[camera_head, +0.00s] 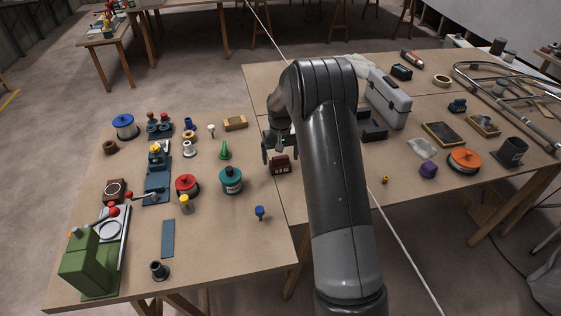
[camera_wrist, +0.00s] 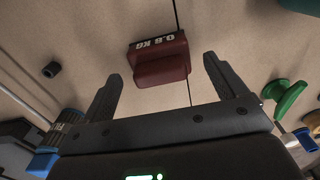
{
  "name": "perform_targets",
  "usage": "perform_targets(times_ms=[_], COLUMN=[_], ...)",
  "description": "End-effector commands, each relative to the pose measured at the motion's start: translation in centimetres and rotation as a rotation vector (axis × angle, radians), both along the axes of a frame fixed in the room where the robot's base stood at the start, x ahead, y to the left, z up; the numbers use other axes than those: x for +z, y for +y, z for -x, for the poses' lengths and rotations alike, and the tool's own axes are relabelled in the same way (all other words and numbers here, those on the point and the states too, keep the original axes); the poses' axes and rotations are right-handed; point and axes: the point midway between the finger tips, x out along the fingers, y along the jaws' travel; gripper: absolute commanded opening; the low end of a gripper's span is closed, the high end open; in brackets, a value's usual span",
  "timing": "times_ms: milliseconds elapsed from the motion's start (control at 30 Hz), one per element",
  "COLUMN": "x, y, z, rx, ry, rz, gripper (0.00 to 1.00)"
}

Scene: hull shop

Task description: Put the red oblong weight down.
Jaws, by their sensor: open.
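The red oblong weight (camera_head: 280,165) is a dark red block beside the seam between the two tables, and it appears to rest on the wooden top. In the wrist view the weight (camera_wrist: 158,62) shows a dark band marked "0.6 KG". My gripper (camera_head: 272,152) is just behind and above the weight in the head view. In the wrist view its two fingers are spread wide, with the near part of the weight in line with the gap between the fingertips. Neither finger visibly touches it. I cannot tell the exact height gap.
The table in front of the weight is fairly clear, with a blue-topped piece (camera_head: 260,212).

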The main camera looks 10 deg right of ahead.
Motion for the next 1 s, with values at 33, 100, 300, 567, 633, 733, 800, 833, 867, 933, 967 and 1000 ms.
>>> perform_targets(times_ms=[33,100,300,567,633,733,800,833,867,933,967,1000], x=[1.3,2.9,6.8,9.5,10.5,13.0,15.1,16.1,17.0,19.0,19.8,20.8], y=[0.0,0.0,0.0,0.0,0.1,0.3,0.5,0.6,0.7,0.9,1.0,1.1], z=[-0.1,-0.1,-0.1,0.1,0.6,2.0,3.6,4.3,5.1,7.0,7.8,8.9], rx=[0.000,0.000,0.000,0.000,0.000,0.001,0.001,0.001,0.001,0.001,0.001,0.001], ry=[-0.006,-0.006,-0.004,-0.005,-0.014,-0.039,-0.061,-0.073,-0.083,-0.108,-0.120,-0.134], rz=[0.000,0.000,0.000,0.000,0.001,0.002,0.003,0.004,0.005,0.006,0.006,0.006], gripper=[0.90,0.90,0.90,0.90,0.90,0.90,0.90,0.90,0.90,0.90,0.90,0.90])
